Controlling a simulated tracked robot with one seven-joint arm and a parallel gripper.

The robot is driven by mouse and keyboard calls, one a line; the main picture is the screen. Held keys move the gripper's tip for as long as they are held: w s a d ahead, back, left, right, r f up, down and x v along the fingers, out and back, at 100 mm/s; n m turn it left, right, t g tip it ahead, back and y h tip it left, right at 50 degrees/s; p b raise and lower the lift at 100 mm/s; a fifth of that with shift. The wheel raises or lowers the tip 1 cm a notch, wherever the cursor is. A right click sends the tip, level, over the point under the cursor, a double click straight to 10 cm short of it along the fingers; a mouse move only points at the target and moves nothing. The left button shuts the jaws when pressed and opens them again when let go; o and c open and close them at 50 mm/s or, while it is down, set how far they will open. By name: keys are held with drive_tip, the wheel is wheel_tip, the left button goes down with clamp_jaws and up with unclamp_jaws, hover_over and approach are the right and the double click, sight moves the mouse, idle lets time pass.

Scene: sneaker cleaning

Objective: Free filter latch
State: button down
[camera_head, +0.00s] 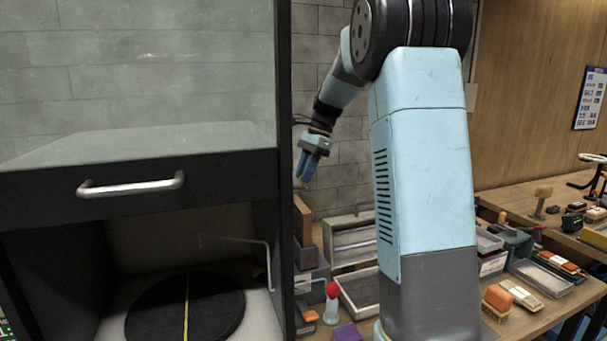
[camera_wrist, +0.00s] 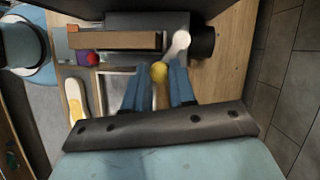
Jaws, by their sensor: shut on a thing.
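In the wrist view, the two blue fingers of my gripper (camera_wrist: 157,80) stand on either side of a round yellow knob (camera_wrist: 159,72), shut on it. A pale lever (camera_wrist: 179,44) runs from beside the knob up towards a dark housing (camera_wrist: 140,20); I take it for the filter latch. A long brown block (camera_wrist: 115,41) lies along the housing, left of the lever. In the head view, my gripper (camera_head: 307,170) points down above the brown block (camera_head: 302,219), beside the cabinet. The knob and lever cannot be made out there.
A black cylinder (camera_wrist: 203,42) sits right of the lever. A pale-framed tray (camera_head: 356,293), a red-topped item (camera_head: 332,291) and a purple block (camera_head: 347,332) lie below on the bench. The dark cabinet (camera_head: 230,175) stands close on the left. My arm covers part of the bench.

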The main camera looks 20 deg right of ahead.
drive_tip(key=shift+w+d+n+g+h, duration=0.1)
drive_tip(key=shift+w+n+g+h, duration=0.25)
drive_tip(key=shift+n, duration=0.8)
drive_tip(key=shift+w+d+n+g+h, duration=0.1)
drive_tip(key=shift+w+n+g, duration=0.45)
drive_tip(key=shift+n, duration=0.55)
drive_tip(key=shift+w+d+n+g+h, duration=0.1)
drive_tip(key=shift+w+n+g+h, duration=0.35)
drive_tip(key=shift+n, duration=0.7)
drive_tip(key=shift+w, duration=0.15)
drive_tip(key=c, duration=0.9)
unclamp_jaws()
drive_tip(key=shift+c, duration=0.2)
drive_tip(key=v, duration=1.3)
drive_tip(key=shift+d+r, duration=0.25)
drive_tip(key=shift+r, duration=0.05)
